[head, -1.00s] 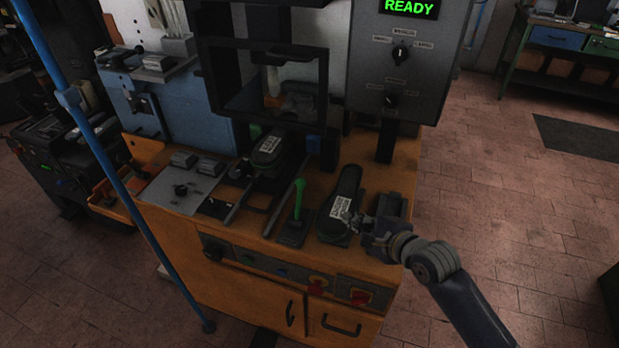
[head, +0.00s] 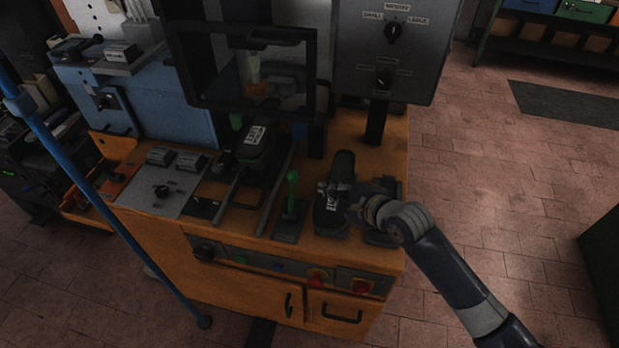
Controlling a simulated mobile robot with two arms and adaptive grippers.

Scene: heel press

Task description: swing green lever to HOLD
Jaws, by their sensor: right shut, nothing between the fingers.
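The green lever (head: 292,192) stands nearly upright on a dark base plate near the front edge of the orange bench, with its round knob on top. My right gripper (head: 326,190) comes in from the right, over the dark shoe-shaped form (head: 344,168) just right of the lever. Its fingers are shut and empty, pointing left, a small gap from the lever. The gripper covers part of the form's white label. No HOLD marking is readable. My left gripper is out of view.
Dark bars flank a second labelled form (head: 258,150) left of the lever. Behind stands the press with its dark framed guard (head: 245,107). A grey control box (head: 395,55) with knobs hangs at upper right. A blue pole (head: 100,200) crosses the left.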

